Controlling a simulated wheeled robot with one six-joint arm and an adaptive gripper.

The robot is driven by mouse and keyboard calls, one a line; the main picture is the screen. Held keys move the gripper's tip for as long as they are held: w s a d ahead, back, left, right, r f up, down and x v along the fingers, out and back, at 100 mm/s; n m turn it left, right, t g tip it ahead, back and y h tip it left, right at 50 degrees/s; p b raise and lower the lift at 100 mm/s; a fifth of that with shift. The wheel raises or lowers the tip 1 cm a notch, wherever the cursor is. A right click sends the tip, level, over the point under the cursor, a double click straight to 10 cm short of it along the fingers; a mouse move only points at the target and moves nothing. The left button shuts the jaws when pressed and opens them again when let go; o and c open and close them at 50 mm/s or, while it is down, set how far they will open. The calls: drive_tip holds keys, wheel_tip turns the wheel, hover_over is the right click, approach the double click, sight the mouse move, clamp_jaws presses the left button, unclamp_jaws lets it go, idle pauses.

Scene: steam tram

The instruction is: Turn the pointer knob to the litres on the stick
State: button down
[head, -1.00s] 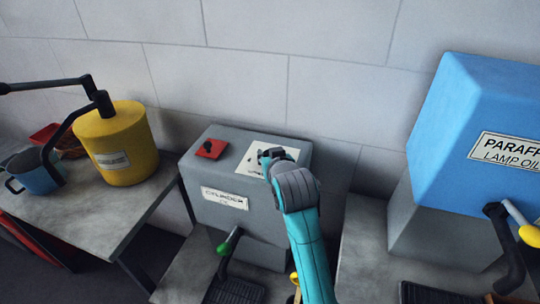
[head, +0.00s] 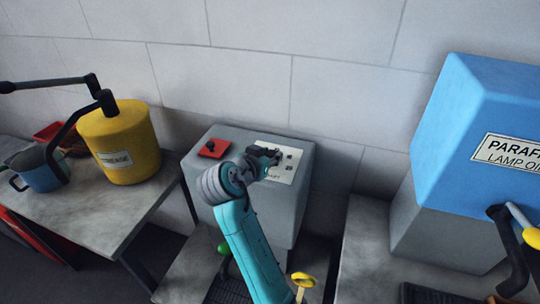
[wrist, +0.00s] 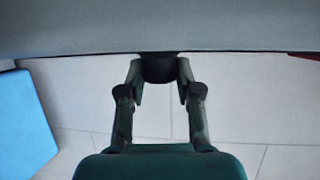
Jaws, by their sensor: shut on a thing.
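The grey cylinder-oil cabinet (head: 215,135) stands against the wall, with a white marked plate (head: 291,148) on its top. In the head view my gripper (head: 268,157) is over this plate and covers part of it. In the wrist view my gripper (wrist: 159,82) has its two fingers on either side of a dark round knob (wrist: 159,66), shut on it. The knob's pointer and the mark it faces are hidden. The plate's figures are too small to read. I cannot make out a measuring stick in either view.
A red plate with a black part (head: 212,149) sits on the cabinet's top left. A yellow grease drum (head: 125,150) and a blue jug (head: 40,173) stand on the left table. A blue paraffin tank (head: 455,130) stands at right. A green-ended lever (head: 223,249) is below the cabinet.

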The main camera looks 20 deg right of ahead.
idle(0.3)
drive_tip(key=c, duration=0.8)
unclamp_jaws()
drive_tip(key=shift+a, duration=0.1)
drive_tip(key=v, duration=1.2)
drive_tip(key=shift+w, duration=0.15)
drive_tip(key=shift+a, duration=0.1)
